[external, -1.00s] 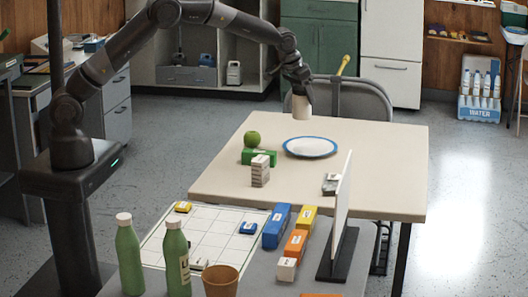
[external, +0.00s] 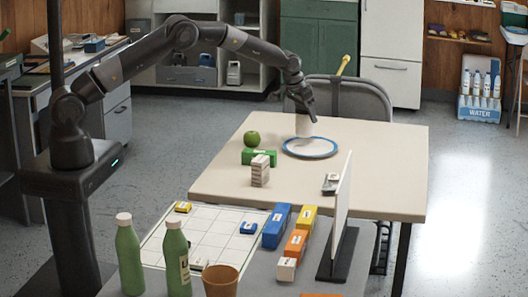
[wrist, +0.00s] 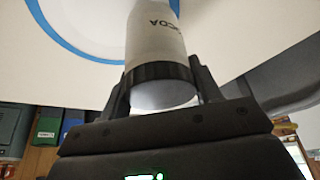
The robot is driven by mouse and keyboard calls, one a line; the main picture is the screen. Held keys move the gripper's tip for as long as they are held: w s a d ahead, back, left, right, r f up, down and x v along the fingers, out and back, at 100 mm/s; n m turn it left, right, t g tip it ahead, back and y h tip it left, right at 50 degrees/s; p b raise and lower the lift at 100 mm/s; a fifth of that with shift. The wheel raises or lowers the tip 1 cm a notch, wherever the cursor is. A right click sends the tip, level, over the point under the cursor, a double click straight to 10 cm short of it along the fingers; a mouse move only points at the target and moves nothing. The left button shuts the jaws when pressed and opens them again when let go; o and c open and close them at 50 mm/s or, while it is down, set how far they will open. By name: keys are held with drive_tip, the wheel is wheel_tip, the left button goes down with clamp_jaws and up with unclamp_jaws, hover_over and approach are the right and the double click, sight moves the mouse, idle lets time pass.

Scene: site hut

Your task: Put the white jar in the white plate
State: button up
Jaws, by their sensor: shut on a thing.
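The white jar (wrist: 156,40) is in my gripper, with dark lettering on its side and a dark band at the end near the fingers. My gripper (wrist: 165,88) is shut on it, one finger on each side. In the external view my gripper (external: 304,108) points down and the jar (external: 303,127) hangs below it, upright, over the back part of the white plate. The white plate (external: 312,148) has a blue rim and lies on the beige table. Whether the jar's lower end touches the plate cannot be told. The plate's blue rim (wrist: 62,35) also shows in the wrist view.
On the beige table (external: 378,160), a green apple (external: 252,138) on a green block (external: 250,156) and a stack of light blocks (external: 260,172) stand left of the plate. A small grey item (external: 330,184) and an upright white panel (external: 342,200) are at front right.

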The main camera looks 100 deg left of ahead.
drive_tip(key=shift+f, duration=0.25)
drive_tip(key=shift+f, duration=0.6)
drive_tip(key=o, duration=1.2)
drive_tip(key=shift+r, duration=0.3)
drive_tip(key=v, duration=1.2)
drive_tip(key=shift+r, duration=0.25)
